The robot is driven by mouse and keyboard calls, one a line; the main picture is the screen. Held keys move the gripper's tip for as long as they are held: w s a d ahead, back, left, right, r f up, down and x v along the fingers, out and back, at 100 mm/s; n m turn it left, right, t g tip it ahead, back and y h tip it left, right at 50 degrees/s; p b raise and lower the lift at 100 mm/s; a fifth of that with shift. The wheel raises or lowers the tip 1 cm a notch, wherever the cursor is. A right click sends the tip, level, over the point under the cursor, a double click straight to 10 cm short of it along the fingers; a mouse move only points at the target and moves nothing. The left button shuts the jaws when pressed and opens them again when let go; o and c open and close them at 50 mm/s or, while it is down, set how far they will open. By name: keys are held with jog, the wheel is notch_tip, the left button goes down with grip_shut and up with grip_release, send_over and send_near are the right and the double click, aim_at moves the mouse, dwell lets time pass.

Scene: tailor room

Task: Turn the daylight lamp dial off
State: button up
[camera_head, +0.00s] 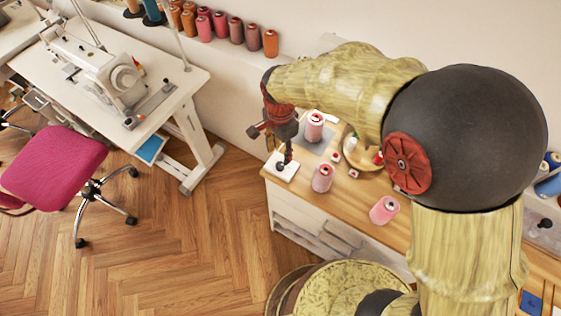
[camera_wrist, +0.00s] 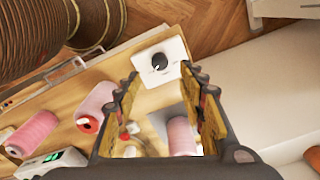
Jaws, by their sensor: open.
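The dial is a black knob (camera_wrist: 159,62) on a small white box (camera_wrist: 173,48), seen past my fingertips in the wrist view. The white box also shows at the near left corner of the wooden tabletop in the head view (camera_head: 283,173). My gripper (camera_wrist: 161,75) is open and empty. Its fingers point towards the box, with the knob showing just beyond the gap between the tips. In the head view my gripper (camera_head: 287,155) hangs pointing down over the box and hides part of it. I cannot tell whether a finger touches the knob. The lamp itself is not clearly in view.
Pink thread spools stand on the tabletop close by: one on a grey mat (camera_head: 314,126), one beside the box (camera_head: 322,178), one farther right (camera_head: 384,209). A round tray (camera_head: 360,156) holds small items. A sewing table (camera_head: 172,102) and pink chair (camera_head: 55,167) are at left.

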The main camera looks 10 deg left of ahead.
aim_at(280, 164)
notch_tip(280, 164, down, 7)
jog(key=shift+f+b, duration=0.1)
jog(key=shift+b, duration=0.95)
jog(key=shift+c, duration=0.5)
grip_shut()
